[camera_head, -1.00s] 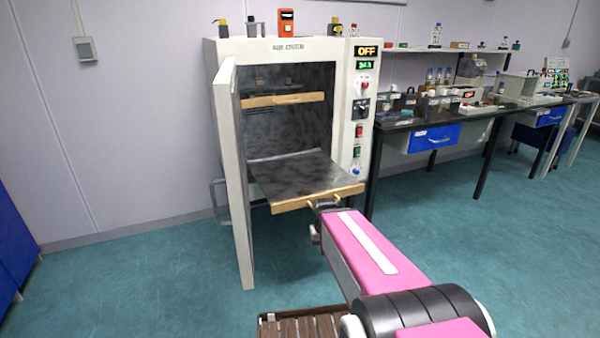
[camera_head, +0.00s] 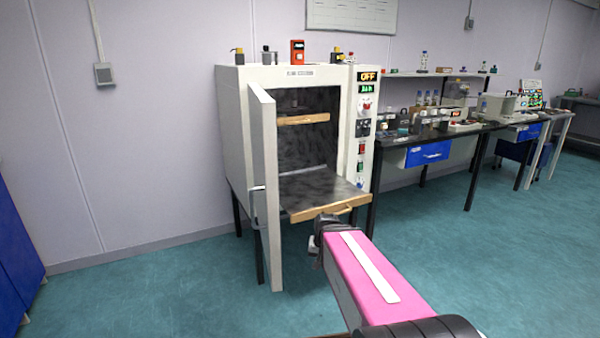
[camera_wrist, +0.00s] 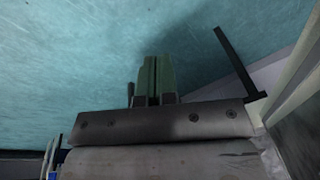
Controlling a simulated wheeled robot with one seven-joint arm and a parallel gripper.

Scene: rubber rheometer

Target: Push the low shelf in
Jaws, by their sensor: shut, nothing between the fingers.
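The low shelf is a dark plate (camera_head: 318,187) with a light wooden front bar (camera_head: 302,215) and a small handle. It sticks out of the open front of the white oven cabinet (camera_head: 235,110). My gripper (camera_head: 326,219) is just in front of the wooden bar, near its middle; I cannot tell whether it touches. In the wrist view my gripper's greenish fingers (camera_wrist: 154,78) are together, with nothing between them. The shelf cannot be made out clearly in the wrist view.
The cabinet door (camera_head: 267,190) stands open at the left of the shelf. An upper shelf with a wooden front (camera_head: 303,119) sits inside. A lab bench with a blue drawer (camera_head: 428,153) stands to the right. The floor in front (camera_head: 480,270) is clear.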

